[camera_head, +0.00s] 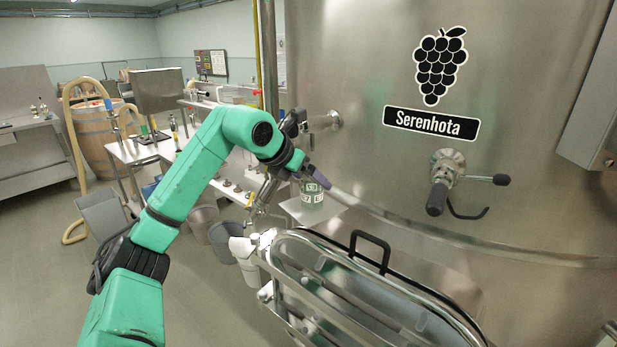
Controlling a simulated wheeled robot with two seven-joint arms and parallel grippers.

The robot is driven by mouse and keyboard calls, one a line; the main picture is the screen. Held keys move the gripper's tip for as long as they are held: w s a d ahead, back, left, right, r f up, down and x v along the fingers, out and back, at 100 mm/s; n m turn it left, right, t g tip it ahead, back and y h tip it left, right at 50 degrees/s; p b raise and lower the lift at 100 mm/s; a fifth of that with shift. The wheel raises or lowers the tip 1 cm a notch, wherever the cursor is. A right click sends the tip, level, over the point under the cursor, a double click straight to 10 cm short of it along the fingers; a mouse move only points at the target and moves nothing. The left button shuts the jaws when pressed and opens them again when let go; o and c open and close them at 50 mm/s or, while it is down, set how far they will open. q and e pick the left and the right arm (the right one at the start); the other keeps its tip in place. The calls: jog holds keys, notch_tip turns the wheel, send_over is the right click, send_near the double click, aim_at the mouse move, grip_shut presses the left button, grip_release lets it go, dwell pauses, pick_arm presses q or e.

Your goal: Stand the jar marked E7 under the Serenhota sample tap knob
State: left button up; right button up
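A small clear jar (311,194) with white labels stands upright on a small flat steel plate (334,211) at the side of the vat. A label on it seems to read E7, but it is small. My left gripper (315,178) is at the top of the jar, its purple-grey fingers partly covering it. I cannot tell whether they grip it. The Serenhota vat (540,120) bears a grape emblem and name plate. A small tap fitting (331,120) sticks out above the plate, partly behind my arm. My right gripper is out of view.
A larger valve with a black handle (446,180) sticks out of the vat to the right. An oval hatch with a black handle (371,250) lies below the plate. Buckets (201,223), a barrel (101,135) and a bench (150,151) stand to the left. The floor at lower left is open.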

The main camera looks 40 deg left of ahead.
pick_arm(q)
jog(key=shift+r, duration=0.25)
jog(key=b+v, duration=0.1)
jog(key=v, duration=1)
jog(key=shift+s+r+b, duration=0.2)
jog(key=shift+s+b, duration=0.15)
jog(key=shift+b, duration=0.05)
